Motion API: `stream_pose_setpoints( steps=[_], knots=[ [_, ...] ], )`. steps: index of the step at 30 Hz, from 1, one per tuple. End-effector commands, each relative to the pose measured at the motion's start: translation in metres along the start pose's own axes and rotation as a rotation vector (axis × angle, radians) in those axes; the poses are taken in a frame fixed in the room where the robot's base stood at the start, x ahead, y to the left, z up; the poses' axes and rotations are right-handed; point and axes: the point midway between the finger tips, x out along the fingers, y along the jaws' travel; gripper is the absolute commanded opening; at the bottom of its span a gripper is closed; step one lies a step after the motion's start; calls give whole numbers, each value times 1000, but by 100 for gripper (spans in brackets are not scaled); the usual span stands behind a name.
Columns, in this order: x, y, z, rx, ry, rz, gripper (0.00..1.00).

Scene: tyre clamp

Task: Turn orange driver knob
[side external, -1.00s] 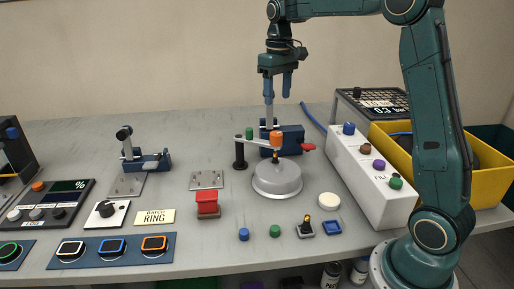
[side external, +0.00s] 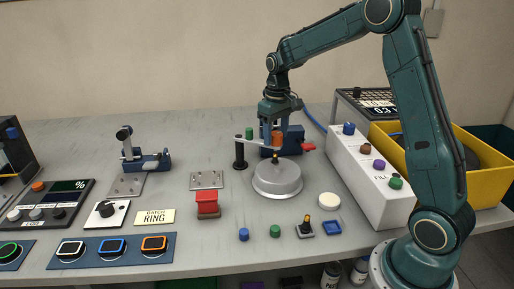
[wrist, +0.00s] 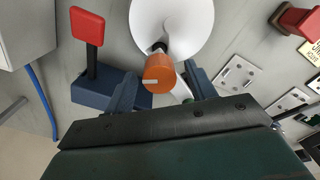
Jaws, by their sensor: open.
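The orange driver knob (side external: 277,138) sits on the end of a light swing arm above a round grey disc (side external: 277,181). In the wrist view the orange knob (wrist: 159,75) shows a pale mark on its top, with part of the white-looking disc (wrist: 172,22) behind it. My gripper (side external: 273,145) is open and pointing down at the knob. In the wrist view my gripper's two fingers (wrist: 158,85) stand on either side of the knob, with a visible gap on each side. The knob's lower part is partly hidden.
A blue clamp block with a red lever (side external: 307,147) stands just behind the knob. A black post with a green cap (side external: 249,133) is at the left. A white box with coloured knobs (side external: 368,175) is at the right. A red button block (side external: 207,204) stands front left.

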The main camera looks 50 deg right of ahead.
Motion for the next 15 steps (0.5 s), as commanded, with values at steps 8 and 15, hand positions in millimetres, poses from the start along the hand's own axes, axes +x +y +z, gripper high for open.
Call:
stream_pose_setpoints(
  steps=[8,15],
  knots=[
    [5,0,0,0,0,0,56],
    [5,0,0,0,0,0,32]
  ],
)
